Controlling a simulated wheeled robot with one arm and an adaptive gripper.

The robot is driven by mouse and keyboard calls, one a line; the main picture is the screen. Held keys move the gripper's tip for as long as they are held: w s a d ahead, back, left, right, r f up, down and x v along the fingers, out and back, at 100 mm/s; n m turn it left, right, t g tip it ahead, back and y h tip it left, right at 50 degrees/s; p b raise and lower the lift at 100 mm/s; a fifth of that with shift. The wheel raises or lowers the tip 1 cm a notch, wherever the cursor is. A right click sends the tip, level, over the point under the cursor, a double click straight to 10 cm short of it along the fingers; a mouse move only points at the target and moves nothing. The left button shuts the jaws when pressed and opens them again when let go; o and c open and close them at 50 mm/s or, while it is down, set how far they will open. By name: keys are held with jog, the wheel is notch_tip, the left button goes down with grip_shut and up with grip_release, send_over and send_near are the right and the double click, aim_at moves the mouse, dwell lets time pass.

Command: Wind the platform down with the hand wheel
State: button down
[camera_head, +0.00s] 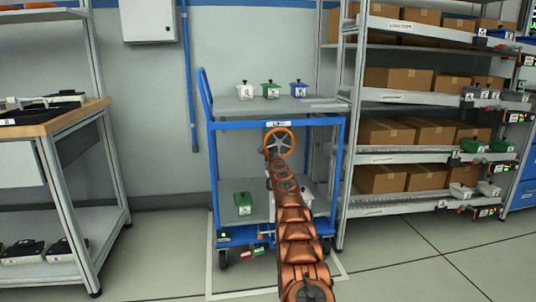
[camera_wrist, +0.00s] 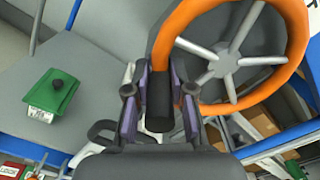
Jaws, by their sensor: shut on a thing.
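The orange hand wheel (camera_head: 281,142) with grey spokes is on the near side of a blue cart, just below its upper platform (camera_head: 228,106). In the wrist view the wheel (camera_wrist: 284,88) fills the upper right, and its black handle (camera_wrist: 158,112) stands out from the rim. My gripper (camera_wrist: 159,92) is shut on this handle, with one finger on each side. In the head view my arm covers most of the gripper and the wheel's lower left. The platform is near the top of the cart and looks level.
A white, a green and a blue lidded container (camera_head: 270,90) stand on the platform. Another green container (camera_head: 243,203) stands on the lower deck. A carton shelf (camera_head: 390,98) is close on the right, a workbench (camera_head: 75,115) on the left. Floor (camera_head: 160,250) left of the cart is clear.

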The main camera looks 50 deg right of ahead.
jog(key=shift+s+d+f+n, duration=0.2)
jog(key=shift+f+n, duration=0.1)
jog(key=shift+f, duration=0.15)
jog(key=shift+s+d+f+n, duration=0.2)
jog(key=shift+f+n, duration=0.1)
jog(key=shift+f, duration=0.1)
jog(key=shift+s+d, duration=0.1)
jog(key=c, duration=1.3)
grip_release()
jog(key=o, duration=0.3)
jog(key=shift+r, duration=0.25)
jog(key=shift+r, duration=0.15)
jog(key=shift+s+a+r, duration=0.1)
jog(key=shift+s+a, duration=0.1)
